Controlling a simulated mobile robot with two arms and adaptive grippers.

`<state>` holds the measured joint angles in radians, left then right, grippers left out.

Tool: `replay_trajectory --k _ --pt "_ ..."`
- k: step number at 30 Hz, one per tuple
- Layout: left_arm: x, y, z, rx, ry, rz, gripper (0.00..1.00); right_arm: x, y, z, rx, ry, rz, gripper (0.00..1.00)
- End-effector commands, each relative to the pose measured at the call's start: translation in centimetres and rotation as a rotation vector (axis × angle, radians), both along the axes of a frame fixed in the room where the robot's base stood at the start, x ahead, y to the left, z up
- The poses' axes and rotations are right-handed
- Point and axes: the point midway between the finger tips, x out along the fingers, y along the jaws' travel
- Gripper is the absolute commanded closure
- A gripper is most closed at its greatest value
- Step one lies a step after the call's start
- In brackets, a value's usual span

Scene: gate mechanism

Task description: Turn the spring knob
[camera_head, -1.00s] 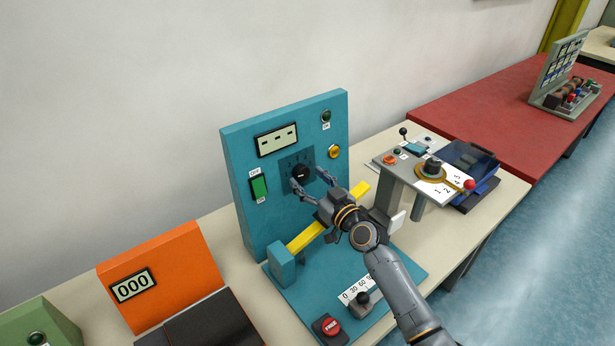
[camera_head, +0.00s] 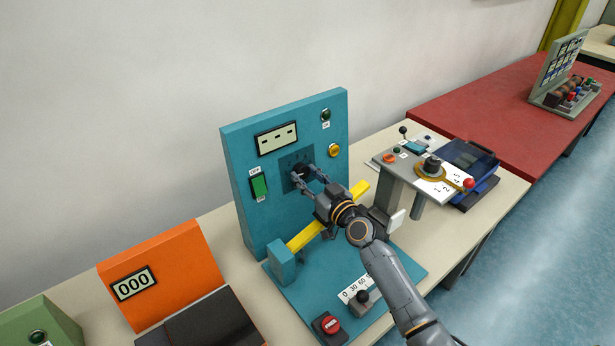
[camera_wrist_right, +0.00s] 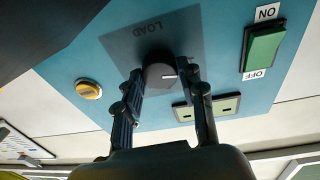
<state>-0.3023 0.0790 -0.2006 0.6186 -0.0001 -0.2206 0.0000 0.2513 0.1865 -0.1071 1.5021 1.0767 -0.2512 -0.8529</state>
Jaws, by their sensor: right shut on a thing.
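The spring knob is a round black knob (camera_head: 301,170) on a dark square plate on the blue upright panel (camera_head: 236,150). My right gripper (camera_head: 306,177) is at the knob, its two fingers on either side of it and shut on it. The fingers hide part of the knob in the head view. My left gripper is not in view.
A green switch (camera_head: 259,185) is left of the knob and a yellow button (camera_head: 334,150) right of it. A yellow bar (camera_head: 305,236) crosses below my right gripper. A grey stand (camera_head: 400,170) with a lever is at the right. An orange box (camera_head: 185,265) is at the left.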

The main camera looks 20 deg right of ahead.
Motion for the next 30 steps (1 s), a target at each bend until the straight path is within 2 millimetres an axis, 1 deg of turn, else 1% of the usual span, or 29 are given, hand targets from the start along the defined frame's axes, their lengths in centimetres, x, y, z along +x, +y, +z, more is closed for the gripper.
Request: replay_trajectory --k 8,21,30 --pt "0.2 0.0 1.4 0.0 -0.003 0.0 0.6 0.0 0.1 0.2 0.148 0.055 -0.023 0.93" --pt "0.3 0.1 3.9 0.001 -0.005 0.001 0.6 0.0 0.2 0.3 0.462 0.17 -0.069 0.93" --pt "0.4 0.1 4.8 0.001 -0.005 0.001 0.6 0.0 0.2 0.3 0.588 0.214 -0.088 0.93"
